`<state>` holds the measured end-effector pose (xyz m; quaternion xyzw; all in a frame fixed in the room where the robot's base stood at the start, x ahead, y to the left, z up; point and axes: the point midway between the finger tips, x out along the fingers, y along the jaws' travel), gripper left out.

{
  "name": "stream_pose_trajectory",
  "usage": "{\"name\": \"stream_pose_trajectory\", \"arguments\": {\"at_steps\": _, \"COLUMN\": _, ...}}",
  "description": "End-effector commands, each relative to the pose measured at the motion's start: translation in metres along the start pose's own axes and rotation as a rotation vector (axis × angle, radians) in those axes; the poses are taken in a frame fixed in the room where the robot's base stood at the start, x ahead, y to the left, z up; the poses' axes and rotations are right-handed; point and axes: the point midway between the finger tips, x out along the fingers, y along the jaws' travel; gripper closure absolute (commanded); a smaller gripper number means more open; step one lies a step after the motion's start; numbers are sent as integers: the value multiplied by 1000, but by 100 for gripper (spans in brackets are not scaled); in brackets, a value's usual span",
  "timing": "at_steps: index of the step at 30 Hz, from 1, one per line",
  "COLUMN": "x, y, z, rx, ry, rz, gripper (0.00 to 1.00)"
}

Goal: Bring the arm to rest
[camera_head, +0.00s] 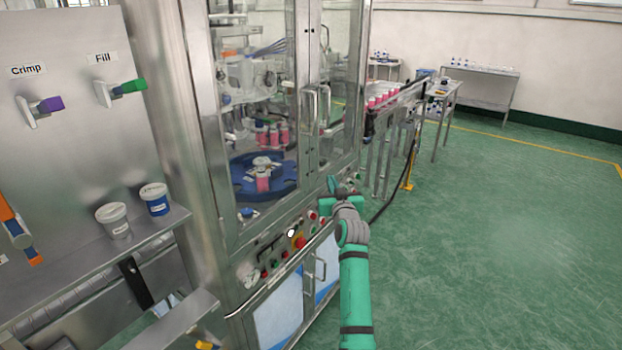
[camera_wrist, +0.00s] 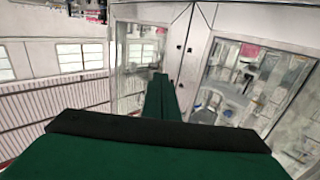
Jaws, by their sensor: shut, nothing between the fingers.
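My arm reaches up from the bottom of the head view, green with a grey wrist joint. It ends in my gripper (camera_head: 333,184), which is in front of the machine cabinet's (camera_head: 205,130) lower right part, by its control panel (camera_head: 287,247). The arm partly covers that panel. In the wrist view my gripper (camera_wrist: 161,80) shows two dark green fingers together, with nothing between them. They point toward the cabinet's glass doors (camera_wrist: 245,85). I cannot tell how far the fingertips are from the cabinet.
Left is a steel panel with a purple-handled tool (camera_head: 50,104), a green-handled tool (camera_head: 128,86) and two tubs (camera_head: 154,199) on a shelf (camera_head: 85,268). A conveyor (camera_head: 385,120) with pink cans stands behind my gripper. The green floor (camera_head: 500,230) to the right is clear.

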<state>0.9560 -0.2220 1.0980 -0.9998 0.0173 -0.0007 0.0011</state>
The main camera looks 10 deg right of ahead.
Motion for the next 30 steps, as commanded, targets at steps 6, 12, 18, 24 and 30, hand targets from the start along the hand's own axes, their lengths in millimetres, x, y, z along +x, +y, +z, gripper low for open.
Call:
{"name": "stream_pose_trajectory", "arguments": {"at_steps": 6, "x": -22, "y": 8, "z": 1, "rx": -1, "ry": -1, "rz": -19, "gripper": 100}}
{"name": "stream_pose_trajectory", "arguments": {"at_steps": 12, "x": -31, "y": 13, "z": 3, "rx": 0, "ry": -2, "rz": -23, "gripper": 100}}
{"name": "stream_pose_trajectory", "arguments": {"at_steps": 18, "x": -49, "y": -6, "z": 48, "rx": 30, "ry": -13, "rz": -21, "gripper": 100}}
{"name": "stream_pose_trajectory", "arguments": {"at_steps": 24, "x": -93, "y": -44, "z": 124, "rx": 77, "ry": -28, "rz": -9, "gripper": 100}}
{"name": "stream_pose_trajectory", "arguments": {"at_steps": 30, "x": -147, "y": -79, "z": 190, "rx": 114, "ry": -45, "rz": 7, "gripper": 100}}
